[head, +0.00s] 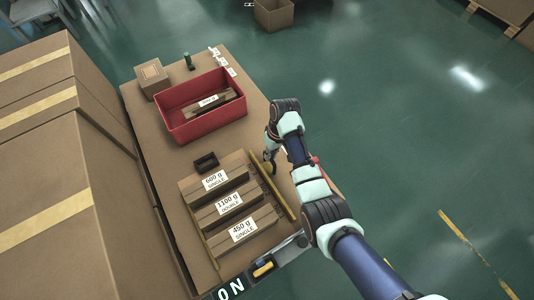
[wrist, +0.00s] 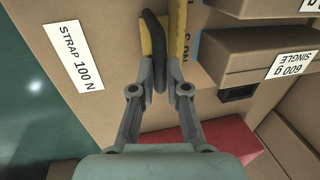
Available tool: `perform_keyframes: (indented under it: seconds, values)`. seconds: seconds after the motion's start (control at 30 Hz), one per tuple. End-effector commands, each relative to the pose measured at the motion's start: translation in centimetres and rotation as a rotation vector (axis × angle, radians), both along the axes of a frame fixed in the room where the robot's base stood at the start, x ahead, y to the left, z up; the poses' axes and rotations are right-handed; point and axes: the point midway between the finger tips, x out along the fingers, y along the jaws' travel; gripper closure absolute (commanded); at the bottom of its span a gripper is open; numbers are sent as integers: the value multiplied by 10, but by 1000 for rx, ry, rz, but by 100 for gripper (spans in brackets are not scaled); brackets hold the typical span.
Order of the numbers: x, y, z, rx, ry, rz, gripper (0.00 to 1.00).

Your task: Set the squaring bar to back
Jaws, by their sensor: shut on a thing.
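The squaring bar is a long yellow bar (head: 284,199) along the right side of the row of labelled cartons in the head view. In the wrist view part of the yellow bar (wrist: 184,22) runs up from the fingers, beside a dark curved piece. My gripper (head: 271,166) is at the upper part of the bar. In the wrist view my gripper (wrist: 168,68) has its fingers close together, shut on the bar.
Cartons labelled 600 g (head: 222,178), 1100 g (head: 228,204) and 450 g (head: 243,231) lie left of the bar. A small black block (head: 206,162) and a red tote (head: 172,126) are beyond them. Large boxes (head: 60,170) stand left of the table.

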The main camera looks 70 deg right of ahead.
Motion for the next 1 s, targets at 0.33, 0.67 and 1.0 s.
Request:
perform_keyframes:
  seconds: [0.33, 0.67, 1.0]
  values:
    - [-2, -3, 0, -8, 2, -4, 63]
    - [-1, -3, 3, -6, 1, -4, 61]
    - [-8, -12, 60, -8, -2, -4, 61]
